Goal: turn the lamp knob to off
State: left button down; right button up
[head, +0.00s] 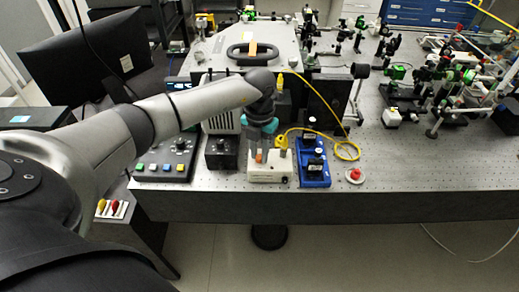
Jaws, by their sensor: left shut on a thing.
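My left gripper (263,148) reaches down from above onto a small off-white box (270,173) near the front edge of the bench. Its fingers are shut on a small orange part on top of this box, which I take to be the lamp knob (259,156). The fingers partly cover the knob, so I cannot read its setting. My right gripper is not in view.
A blue tray (314,180) with black parts stands just right of the box. A black box with a dial (221,153) and a button panel (165,162) stand to its left. A yellow cable (347,151) loops behind. A red button (355,175) is at the right.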

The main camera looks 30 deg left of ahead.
aim_at(260, 156)
pick_arm(q)
jog(key=shift+n+p, duration=0.3)
jog(key=shift+n, duration=0.8)
jog(key=c, duration=0.7)
grip_release()
jog(key=shift+r, duration=0.1)
notch_tip(260, 156, up, 15)
jog(key=shift+d, duration=0.1)
